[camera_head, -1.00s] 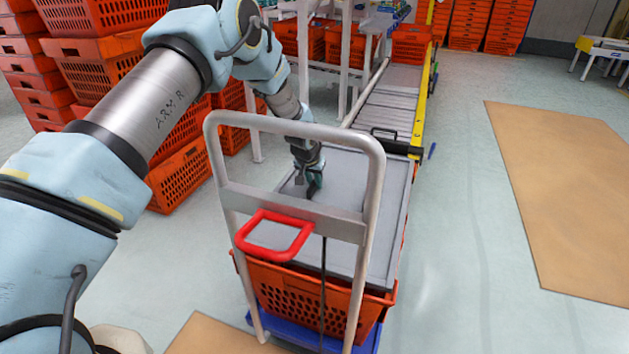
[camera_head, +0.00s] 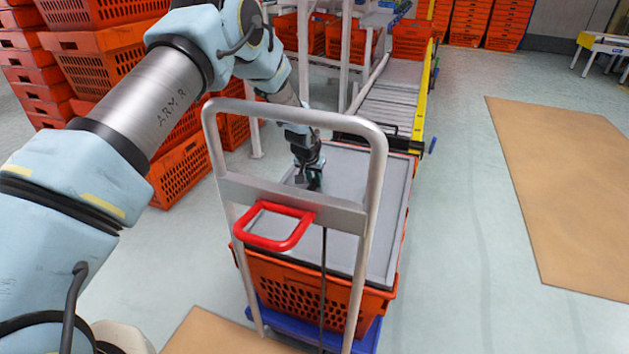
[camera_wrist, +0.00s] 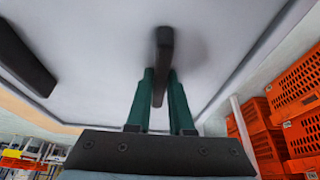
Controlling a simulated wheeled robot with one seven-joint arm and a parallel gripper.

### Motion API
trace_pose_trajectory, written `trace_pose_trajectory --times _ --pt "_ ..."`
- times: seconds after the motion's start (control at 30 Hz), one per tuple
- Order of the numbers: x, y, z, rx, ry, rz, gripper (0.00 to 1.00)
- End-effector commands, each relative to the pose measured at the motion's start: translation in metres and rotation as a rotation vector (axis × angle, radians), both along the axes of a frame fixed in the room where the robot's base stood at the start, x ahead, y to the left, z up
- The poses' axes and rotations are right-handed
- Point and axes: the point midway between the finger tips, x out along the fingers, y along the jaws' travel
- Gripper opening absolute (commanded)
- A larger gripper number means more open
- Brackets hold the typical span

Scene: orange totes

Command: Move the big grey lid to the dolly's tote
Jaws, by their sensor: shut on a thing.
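The big grey lid (camera_head: 345,240) lies over the orange tote (camera_head: 300,285) on the blue dolly (camera_head: 365,338). The tote's front wall shows below the lid's near edge; whether the lid is fully seated I cannot tell. My gripper (camera_head: 316,184) is at the lid's upper face, behind the handle frame. In the wrist view my gripper (camera_wrist: 158,90) is shut on a dark handle of the lid (camera_wrist: 164,45). The lid's pale face (camera_wrist: 110,50) fills the upper part of that view. The dolly's handle frame hides part of the lid.
The dolly's metal push handle (camera_head: 375,190) with a red grip (camera_head: 272,240) stands between the camera and my gripper. A roller conveyor (camera_head: 388,110) lies beyond the tote. Stacked orange totes (camera_head: 105,65) stand at left. The floor at right is clear, with a brown mat (camera_head: 570,190).

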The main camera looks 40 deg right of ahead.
Motion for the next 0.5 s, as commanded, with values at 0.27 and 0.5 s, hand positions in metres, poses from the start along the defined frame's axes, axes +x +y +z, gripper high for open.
trace_pose_trajectory --times 0.27,0.5 --pt "0.0000 0.0001 -0.0029 0.000 0.000 0.000 0.00" --pt "-0.0003 0.0009 -0.0041 0.002 0.001 0.000 0.40"
